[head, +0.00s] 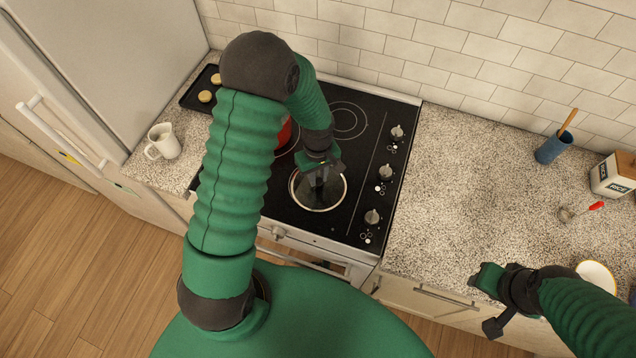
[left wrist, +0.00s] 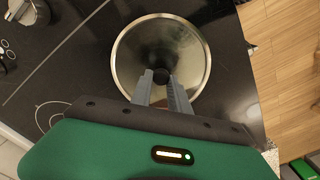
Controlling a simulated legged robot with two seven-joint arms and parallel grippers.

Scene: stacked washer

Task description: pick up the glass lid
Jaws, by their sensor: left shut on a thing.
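The glass lid (head: 338,200) is round with a bright metal rim and lies at the front right of the black cooktop in the head view. In the left wrist view the glass lid (left wrist: 190,35) shows below the fingers, with a dark knob at its middle. My left gripper (head: 320,182) points down over the lid. In the left wrist view my left gripper (left wrist: 162,80) has its fingers shut on the lid's knob. I cannot tell whether the lid touches the surface below it. My right gripper (head: 484,303) is empty, in front of the right counter, its fingers spread apart.
A red pot (head: 284,133) stands behind my left arm, mostly hidden. The cooktop knobs (head: 385,173) lie right of the lid. A white mug (head: 163,141) and a dark tray (head: 193,97) stand left.

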